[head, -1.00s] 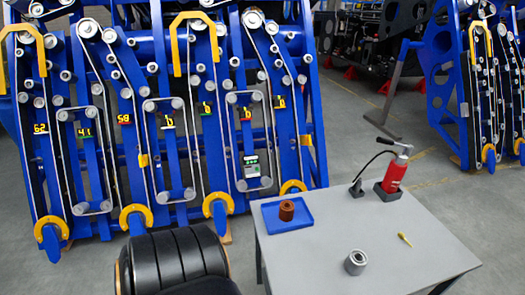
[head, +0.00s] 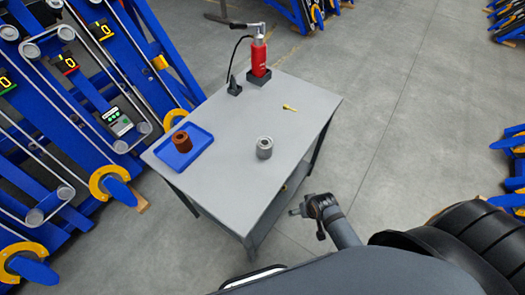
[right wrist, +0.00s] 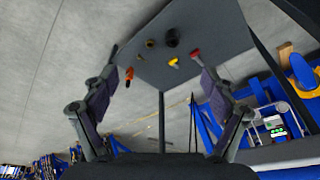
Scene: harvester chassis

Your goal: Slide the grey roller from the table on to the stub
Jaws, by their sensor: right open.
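The grey roller (head: 264,147) stands upright on the grey table (head: 240,180), right of the blue tray, with its bore facing up. The stub cannot be made out with certainty. My right gripper (head: 294,212) is off the table's near right side, apart from the roller. In the right wrist view its two fingers (right wrist: 162,98) are spread wide with nothing between them; the roller cannot be made out there. My left gripper is not in view.
A blue tray (head: 203,146) holds a brown roller (head: 181,141). A red pump (head: 258,62) and a small yellow item (head: 289,108) sit on the table. Blue harvester frames (head: 85,75) stand at left. The right wrist view shows a grey surface (right wrist: 218,25) with several small items.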

